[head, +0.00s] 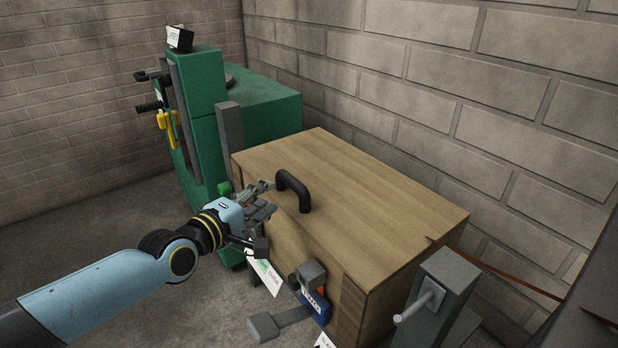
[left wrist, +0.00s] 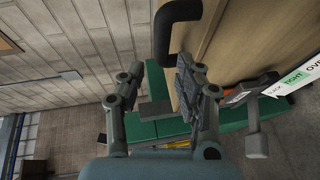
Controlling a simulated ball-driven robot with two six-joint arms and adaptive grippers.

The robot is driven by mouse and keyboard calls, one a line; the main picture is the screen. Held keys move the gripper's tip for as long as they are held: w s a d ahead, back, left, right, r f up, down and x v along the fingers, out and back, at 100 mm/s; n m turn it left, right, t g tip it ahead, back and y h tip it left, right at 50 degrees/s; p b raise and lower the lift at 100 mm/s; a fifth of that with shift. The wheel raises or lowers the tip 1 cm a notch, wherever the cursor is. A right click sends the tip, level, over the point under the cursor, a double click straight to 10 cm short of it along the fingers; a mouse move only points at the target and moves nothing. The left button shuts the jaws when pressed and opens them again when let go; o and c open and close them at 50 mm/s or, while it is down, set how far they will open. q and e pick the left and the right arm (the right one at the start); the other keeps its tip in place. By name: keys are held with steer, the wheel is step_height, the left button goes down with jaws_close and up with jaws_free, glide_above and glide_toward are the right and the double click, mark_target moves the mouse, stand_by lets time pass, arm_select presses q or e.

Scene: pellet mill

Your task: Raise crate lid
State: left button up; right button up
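The wooden crate (head: 400,278) stands against the block wall, with its flat wooden lid (head: 365,190) lying level on top. A black, arch-shaped handle (head: 292,184) stands on the lid near its front left edge. The handle also shows in the left wrist view (left wrist: 172,22), at the top and just beyond the fingertips. My left gripper (head: 268,198) is beside the handle on its left, with fingers pointing towards it. In the left wrist view its two fingers (left wrist: 160,72) are spread with nothing between them. My right gripper is not in view.
A green machine (head: 207,130) with yellow and black fittings stands behind the crate on the left. A grey latch-like block (head: 310,274) and a grey lever (head: 280,322) are at the crate's front. A grey post (head: 440,295) stands at front right. Floor at left is clear.

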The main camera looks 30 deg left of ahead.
mark_target(288, 183)
arm_select(q)
steer(key=w+b, duration=0.1)
steer(key=w, duration=0.2)
steer(key=w+f+b, duration=0.1)
steer(key=w+b, duration=0.1)
steer(key=w+f+b, duration=0.1)
steer(key=w+b, duration=0.1)
steer(key=w, duration=0.1)
steer(key=shift+w+a+f, duration=0.1)
steer(key=shift+w+f, duration=0.05)
steer(key=shift+w, duration=0.85)
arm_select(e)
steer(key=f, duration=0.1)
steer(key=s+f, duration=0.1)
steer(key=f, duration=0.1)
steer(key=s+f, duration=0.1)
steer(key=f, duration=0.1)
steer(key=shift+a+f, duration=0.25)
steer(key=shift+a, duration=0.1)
arm_select(q)
steer(key=shift+c, duration=0.6)
jaws_close()
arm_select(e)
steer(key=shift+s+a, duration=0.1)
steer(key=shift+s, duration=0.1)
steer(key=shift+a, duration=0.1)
